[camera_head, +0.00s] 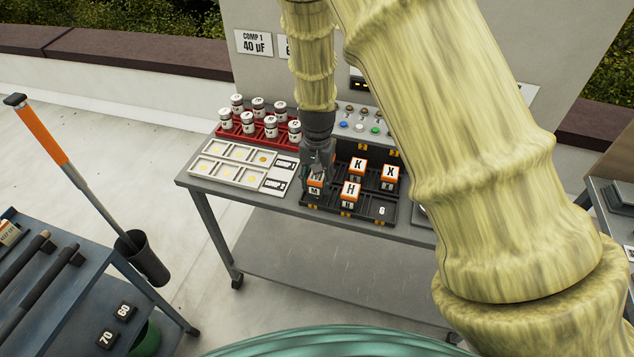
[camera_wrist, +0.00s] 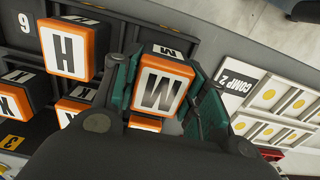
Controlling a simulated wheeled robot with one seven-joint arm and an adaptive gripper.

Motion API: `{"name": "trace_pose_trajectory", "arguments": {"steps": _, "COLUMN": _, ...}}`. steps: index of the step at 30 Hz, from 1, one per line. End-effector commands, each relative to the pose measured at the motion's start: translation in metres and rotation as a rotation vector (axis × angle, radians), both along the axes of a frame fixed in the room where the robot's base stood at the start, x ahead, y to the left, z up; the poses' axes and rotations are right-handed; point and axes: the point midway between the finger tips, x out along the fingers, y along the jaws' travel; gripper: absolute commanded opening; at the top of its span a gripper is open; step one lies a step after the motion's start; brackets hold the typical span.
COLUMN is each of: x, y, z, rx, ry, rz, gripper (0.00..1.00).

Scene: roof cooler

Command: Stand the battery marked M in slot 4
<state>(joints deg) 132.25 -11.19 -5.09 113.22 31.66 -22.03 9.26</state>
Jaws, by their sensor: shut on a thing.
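The battery marked M (camera_wrist: 161,92) is a block with an orange rim, a white lettered top and a dark body. My gripper (camera_wrist: 165,85) is shut on it, with a green-lined finger at either side. In the head view the M battery (camera_head: 315,188) is upright over the front left slot of the black battery tray (camera_head: 365,213), beside the battery marked H (camera_head: 350,190). My gripper (camera_head: 318,160) comes down on it from above. The fingers hide the slot's number. I cannot tell whether the battery's base touches the slot floor.
The front right slot, marked 6 (camera_head: 381,211), is empty. A pale tray (camera_head: 225,177) and a red rack of white canisters (camera_head: 270,140) are to the left. A grey panel stands behind.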

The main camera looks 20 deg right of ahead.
Motion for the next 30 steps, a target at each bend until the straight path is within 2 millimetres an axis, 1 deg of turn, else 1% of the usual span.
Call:
{"name": "trace_pose_trajectory", "arguments": {"steps": 3, "x": -0.001, "y": 0.000, "z": -0.010, "rx": 0.000, "ry": 0.002, "rz": 0.001, "gripper": 0.08}}
{"name": "trace_pose_trajectory", "arguments": {"steps": 7, "x": 0.000, "y": 0.000, "z": -0.019, "rx": 0.001, "ry": 0.001, "rz": 0.000, "gripper": 0.08}}
{"name": "trace_pose_trajectory", "arguments": {"steps": 19, "x": 0.000, "y": 0.000, "z": -0.024, "rx": -0.001, "ry": -0.001, "rz": 0.001, "gripper": 0.08}}
{"name": "trace_pose_trajectory", "arguments": {"steps": 20, "x": 0.000, "y": 0.000, "z": -0.024, "rx": -0.001, "ry": -0.001, "rz": 0.001, "gripper": 0.46}}
{"name": "trace_pose_trajectory", "arguments": {"steps": 21, "x": 0.000, "y": 0.000, "z": -0.024, "rx": -0.001, "ry": -0.001, "rz": 0.001, "gripper": 0.53}}
{"name": "trace_pose_trajectory", "arguments": {"steps": 23, "x": 0.000, "y": 0.000, "z": -0.024, "rx": -0.001, "ry": -0.001, "rz": 0.001, "gripper": 0.64}}
{"name": "trace_pose_trajectory", "arguments": {"steps": 30, "x": 0.000, "y": 0.000, "z": -0.023, "rx": 0.000, "ry": 0.000, "rz": 0.001, "gripper": 0.64}}
